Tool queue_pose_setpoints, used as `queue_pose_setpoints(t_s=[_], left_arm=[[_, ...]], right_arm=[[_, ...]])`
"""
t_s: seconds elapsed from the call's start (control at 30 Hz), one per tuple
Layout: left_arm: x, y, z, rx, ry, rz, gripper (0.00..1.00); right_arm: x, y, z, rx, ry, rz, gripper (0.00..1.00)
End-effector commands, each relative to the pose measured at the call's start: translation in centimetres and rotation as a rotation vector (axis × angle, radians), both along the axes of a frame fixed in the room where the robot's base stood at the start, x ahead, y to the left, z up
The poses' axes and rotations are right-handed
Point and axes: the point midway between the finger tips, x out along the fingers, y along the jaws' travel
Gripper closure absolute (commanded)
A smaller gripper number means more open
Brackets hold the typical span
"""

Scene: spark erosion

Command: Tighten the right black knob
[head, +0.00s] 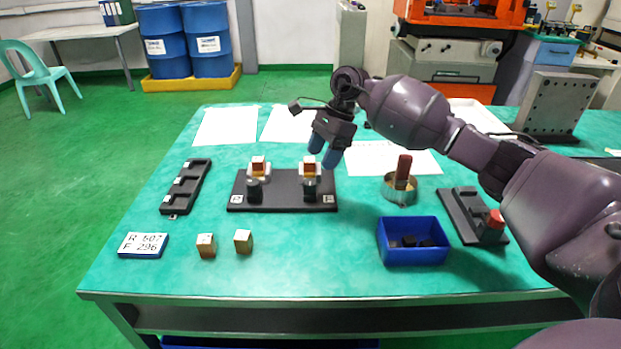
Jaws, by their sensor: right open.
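A black base plate (282,204) lies on the green table. It carries two small fixtures, each with a copper-and-white block in a light holder at the back and a black knob at the front. The right black knob (310,190) is at the plate's right end, in front of the right block (310,166). The left black knob (254,190) is at the left end. My right gripper (324,152) comes in from the right with blue fingertips pointing down. It is open and looks empty, above and slightly right of the right block. My left gripper is out of view.
A blue bin (413,256) with dark pieces, a round tin (399,192) with a brown-handled tool, and a black stand with a red top (489,222) are at right. A black rack (186,187), a label block (143,245) and two small blocks (206,245) are at left.

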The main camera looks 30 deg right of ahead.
Motion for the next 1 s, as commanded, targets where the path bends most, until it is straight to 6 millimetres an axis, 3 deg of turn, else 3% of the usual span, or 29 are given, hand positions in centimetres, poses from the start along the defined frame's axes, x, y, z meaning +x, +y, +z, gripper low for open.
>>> queue_pose_setpoints(t_s=[0.1, 0.4, 0.87, 1.0], left_arm=[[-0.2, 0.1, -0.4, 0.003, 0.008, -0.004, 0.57], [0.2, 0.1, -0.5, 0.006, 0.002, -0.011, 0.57], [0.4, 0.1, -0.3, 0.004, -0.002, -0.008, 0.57], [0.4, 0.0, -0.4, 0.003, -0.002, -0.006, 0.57]], right_arm=[[0.0, 1.0, -2.4, 0.003, 0.005, 0.001, 0.39], [0.2, 2.4, -6.0, 0.002, 0.002, 0.000, 0.39], [0.2, 2.7, -6.7, 0.001, 0.000, 0.000, 0.39], [0.2, 2.7, -6.7, 0.001, 0.000, 0.000, 0.60]])
